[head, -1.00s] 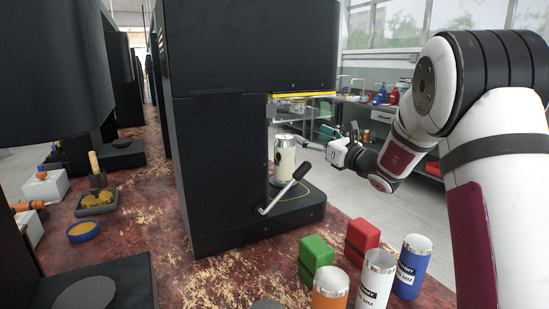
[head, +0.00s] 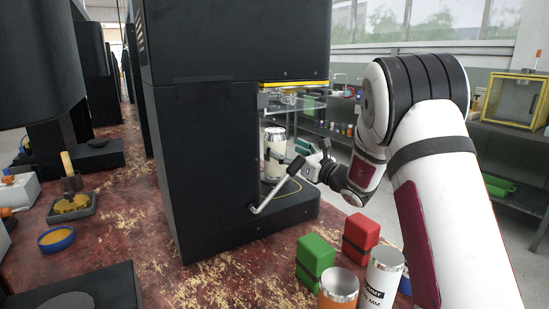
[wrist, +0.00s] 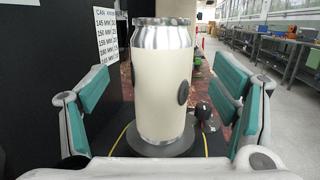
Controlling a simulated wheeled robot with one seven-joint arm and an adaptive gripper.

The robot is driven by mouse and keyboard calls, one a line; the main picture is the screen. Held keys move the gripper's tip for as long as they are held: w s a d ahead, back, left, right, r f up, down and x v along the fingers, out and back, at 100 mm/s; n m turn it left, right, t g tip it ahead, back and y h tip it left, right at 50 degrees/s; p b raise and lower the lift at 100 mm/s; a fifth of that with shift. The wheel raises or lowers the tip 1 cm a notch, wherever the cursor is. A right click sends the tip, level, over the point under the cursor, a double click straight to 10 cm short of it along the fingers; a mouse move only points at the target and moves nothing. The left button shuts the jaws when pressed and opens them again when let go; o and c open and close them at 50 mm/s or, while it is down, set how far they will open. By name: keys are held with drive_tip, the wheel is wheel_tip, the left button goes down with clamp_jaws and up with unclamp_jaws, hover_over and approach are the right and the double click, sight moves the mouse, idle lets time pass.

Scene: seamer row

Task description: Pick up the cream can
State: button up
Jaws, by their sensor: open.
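The cream can (head: 274,154) stands upright on the round plate of the black seamer, under its yellow-edged head. In the wrist view the cream can (wrist: 162,82) has silver ends and dark round spots, and stands on a grey disc. My gripper (head: 293,156) is at the can's right side in the head view. In the wrist view my gripper (wrist: 160,112) is open, with one teal-padded finger on each side of the can and gaps between pads and can. The can's lower part is partly hidden in the head view by a lever and my gripper.
The seamer's grey lever (head: 276,187) slants in front of the can. A black seamer body (head: 205,150) stands left of the can.

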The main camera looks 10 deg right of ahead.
sight(275, 135)
drive_tip(key=shift+b+x, duration=0.5)
drive_tip(key=shift+x, duration=2.7)
drive_tip(key=shift+d, duration=0.1)
drive_tip(key=c, duration=1.8)
drive_tip(key=shift+r, duration=0.2)
drive_tip(key=shift+r+p, duration=0.5)
drive_tip(key=shift+r, duration=0.5)
